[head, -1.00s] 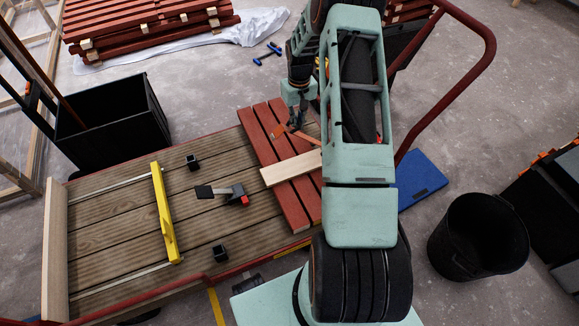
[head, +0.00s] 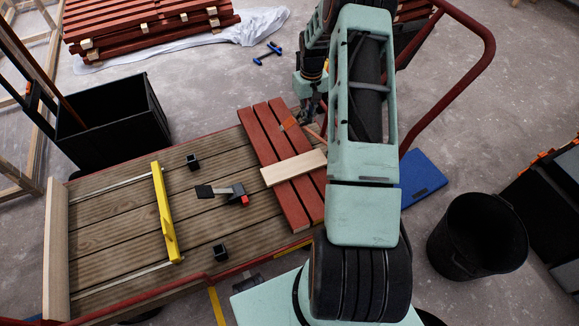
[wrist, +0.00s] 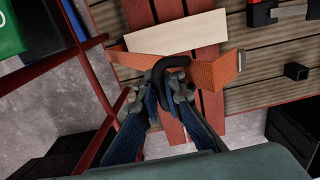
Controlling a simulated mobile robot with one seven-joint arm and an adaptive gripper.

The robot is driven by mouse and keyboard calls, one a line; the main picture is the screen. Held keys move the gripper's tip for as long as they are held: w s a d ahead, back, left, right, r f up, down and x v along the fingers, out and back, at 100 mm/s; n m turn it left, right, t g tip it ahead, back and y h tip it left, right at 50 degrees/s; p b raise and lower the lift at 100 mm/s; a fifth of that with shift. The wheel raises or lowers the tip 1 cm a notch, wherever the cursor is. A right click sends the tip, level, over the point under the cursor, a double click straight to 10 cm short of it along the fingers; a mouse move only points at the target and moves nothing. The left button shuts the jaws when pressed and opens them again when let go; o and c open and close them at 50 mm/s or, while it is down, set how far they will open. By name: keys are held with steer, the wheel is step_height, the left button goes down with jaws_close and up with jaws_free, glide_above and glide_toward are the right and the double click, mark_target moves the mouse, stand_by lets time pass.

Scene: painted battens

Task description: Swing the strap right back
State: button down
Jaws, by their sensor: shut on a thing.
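An orange strap (wrist: 143,66) crosses over the red battens (wrist: 177,118) in the wrist view, with a fold at its right end. In the head view, part of the strap (head: 290,124) shows over the battens (head: 297,204), and my arm hides the rest. My gripper (wrist: 165,88) is shut on the strap at a black curved piece (wrist: 172,66). In the head view my gripper (head: 312,106) is at the far right of the battens, mostly behind my arm. A pale wooden crosspiece (head: 293,168) lies across the battens; it also shows in the wrist view (wrist: 176,36).
The battens lie on a plank deck (head: 110,220) with a yellow bar (head: 164,215), a black-and-red clamp (head: 228,194) and small black blocks. A red rail (head: 470,80) rises beyond my arm. A black bin (head: 115,120) stands left, a black bucket (head: 478,237) right.

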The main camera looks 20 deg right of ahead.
steer(key=shift+w+d+r, duration=0.1)
steer(key=shift+d+r, duration=0.2)
steer(key=shift+d, duration=0.5)
steer(key=shift+d+r, duration=0.25)
steer(key=shift+d, duration=0.55)
steer(key=c, duration=2)
jaws_free()
steer(key=shift+o, duration=0.2)
step_height(320, 180, up, 7)
steer(key=p, duration=0.4)
steer(key=shift+a, duration=0.1)
